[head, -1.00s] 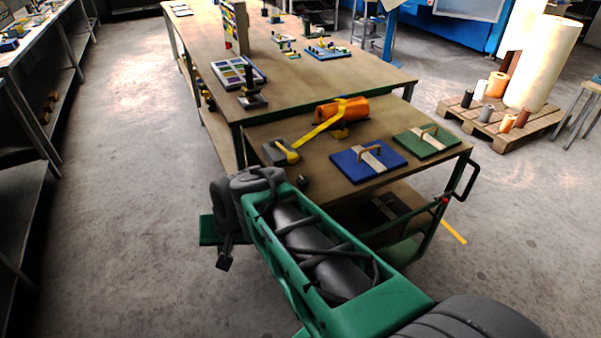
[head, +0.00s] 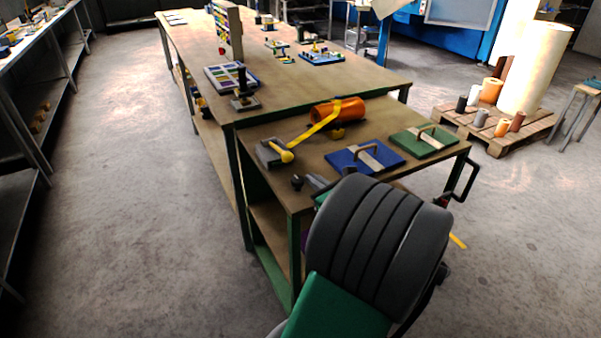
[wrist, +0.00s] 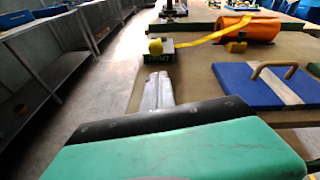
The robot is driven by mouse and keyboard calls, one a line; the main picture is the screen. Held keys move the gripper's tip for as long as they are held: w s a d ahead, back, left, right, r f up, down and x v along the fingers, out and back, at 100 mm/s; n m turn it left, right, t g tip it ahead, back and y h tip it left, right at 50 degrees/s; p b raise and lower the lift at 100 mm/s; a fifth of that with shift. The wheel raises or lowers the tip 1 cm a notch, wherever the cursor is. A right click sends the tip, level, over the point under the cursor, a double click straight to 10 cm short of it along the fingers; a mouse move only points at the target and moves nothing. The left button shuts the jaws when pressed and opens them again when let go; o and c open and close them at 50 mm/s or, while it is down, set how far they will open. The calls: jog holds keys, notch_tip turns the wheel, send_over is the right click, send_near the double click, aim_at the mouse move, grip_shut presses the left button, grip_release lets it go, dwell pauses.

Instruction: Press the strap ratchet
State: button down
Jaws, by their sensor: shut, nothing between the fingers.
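The strap ratchet (head: 270,152) is a grey block with a yellow round-ended lever (head: 287,156), on the near left part of the cart top. A yellow strap (head: 314,129) runs from it over an orange roll (head: 340,111). In the wrist view the ratchet (wrist: 160,56) is straight ahead, its yellow knob (wrist: 155,46) facing me. My gripper (wrist: 159,76) is shut and empty, pointing at the ratchet from the near side, apparently apart from it. In the head view my arm hides most of the gripper; a grey part (head: 318,181) shows near the cart's front edge.
A blue board (head: 345,160) and a green board (head: 424,143), both with handles, lie to the right. A larger workbench (head: 300,80) with several items adjoins behind. Floor to the left is clear.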

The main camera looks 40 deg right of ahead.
jog(key=x, duration=0.9)
jog(key=shift+w+f, duration=0.1)
jog(key=shift+w, duration=0.25)
